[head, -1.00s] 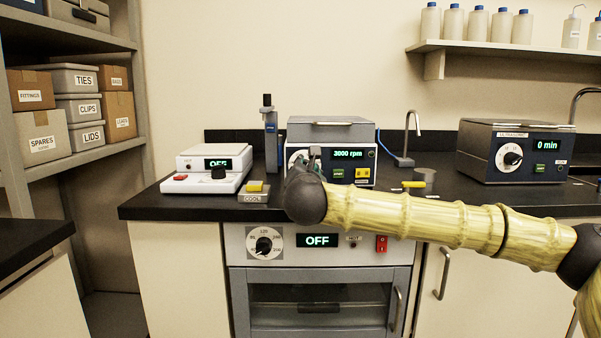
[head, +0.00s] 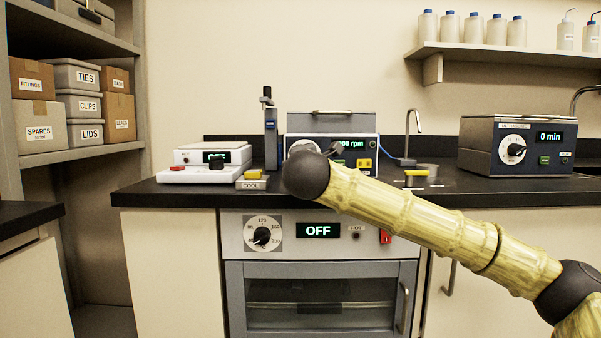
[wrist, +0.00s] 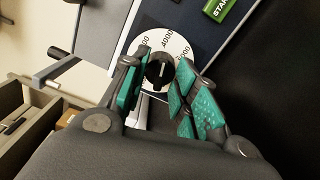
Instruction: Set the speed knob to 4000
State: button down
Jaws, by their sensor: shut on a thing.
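The speed knob (wrist: 158,72) is black with a white pointer line, on a white dial (wrist: 149,44) marked 4000 at the top in the wrist view. The labels on either side are partly covered. My gripper (wrist: 161,82) has its green-padded fingers on both sides of the knob, shut on it. The pointer appears to aim roughly toward the 4000 mark, but its exact setting is hard to tell. In the head view, the dial (head: 301,146) shows partly behind my arm. The device's display (head: 356,143) shows only "00 rpm" clearly, its first digits being covered.
A green START button (wrist: 218,8) is close to the dial.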

jog(key=shift+d+r, duration=0.1)
jog(key=c, duration=1.1)
grip_release()
jog(key=shift+s, duration=0.7)
jog(key=shift+s+b, duration=1.1)
jog(key=shift+s, duration=2.25)
jog(key=s, duration=1.2)
